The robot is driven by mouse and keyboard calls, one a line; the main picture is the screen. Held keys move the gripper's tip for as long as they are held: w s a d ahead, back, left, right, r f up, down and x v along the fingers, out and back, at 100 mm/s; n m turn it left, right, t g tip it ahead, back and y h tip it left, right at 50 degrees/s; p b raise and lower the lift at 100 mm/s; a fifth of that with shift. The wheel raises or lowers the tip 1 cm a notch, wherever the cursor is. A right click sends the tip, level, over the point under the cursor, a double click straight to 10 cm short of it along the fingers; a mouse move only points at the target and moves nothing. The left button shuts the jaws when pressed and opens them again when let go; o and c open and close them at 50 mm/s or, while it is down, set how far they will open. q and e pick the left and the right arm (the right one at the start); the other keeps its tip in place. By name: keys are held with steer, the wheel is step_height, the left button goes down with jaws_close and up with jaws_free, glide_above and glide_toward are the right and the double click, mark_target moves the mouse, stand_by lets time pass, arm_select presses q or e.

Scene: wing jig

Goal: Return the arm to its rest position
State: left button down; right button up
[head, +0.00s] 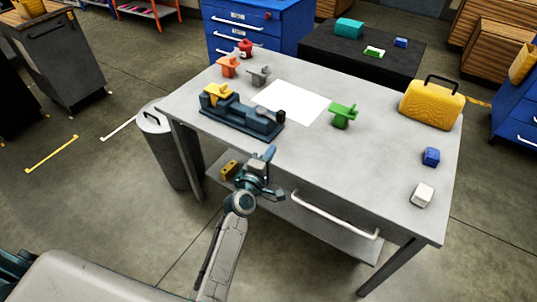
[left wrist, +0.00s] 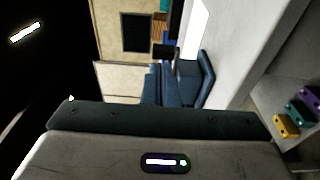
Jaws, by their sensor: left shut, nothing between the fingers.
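My left gripper (head: 264,168) is shut and empty. In the head view it is in front of the workbench's near edge, low beside the bench's front, with its arm reaching up from the bottom of the picture. It touches no part that I can make out. My right gripper is not in view.
A white sheet (head: 294,102) lies behind the jig. Orange (head: 228,65), grey (head: 259,74) and green (head: 343,114) pieces stand around it. A yellow toolbox (head: 431,104) and a blue block (head: 431,156) are at right. A bin (head: 167,150) stands left; a handle (head: 335,217) runs along the bench front.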

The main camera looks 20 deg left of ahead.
arm_select(q)
steer(key=s+a+f+m+g, duration=0.1)
steer(key=s+f+m+g, duration=0.35)
steer(key=f, duration=0.75)
steer(key=s+a+f+m+g+y, duration=0.1)
steer(key=s+a+f, duration=0.1)
steer(key=s+f, duration=0.8)
steer(key=s+a+f+m+g, duration=0.1)
steer(key=s+f+m+g, duration=0.15)
steer(key=f, duration=1.25)
steer(key=s+a+f+m+g, duration=0.3)
steer(key=s+f, duration=0.3)
steer(key=s, duration=0.6)
steer(key=s+a+f+m+g+y, duration=0.1)
steer(key=s+f, duration=0.5)
steer(key=s, duration=0.6)
steer(key=s+a+f+m+g+y, duration=0.1)
steer(key=s+a+f+m+g, duration=0.3)
steer(key=s, duration=0.9)
steer(key=a+f, duration=0.2)
steer(key=a, duration=0.1)
steer(key=shift+a+f+m+g, duration=0.15)
steer(key=shift+f+m+g, duration=0.15)
steer(key=shift+m, duration=0.1)
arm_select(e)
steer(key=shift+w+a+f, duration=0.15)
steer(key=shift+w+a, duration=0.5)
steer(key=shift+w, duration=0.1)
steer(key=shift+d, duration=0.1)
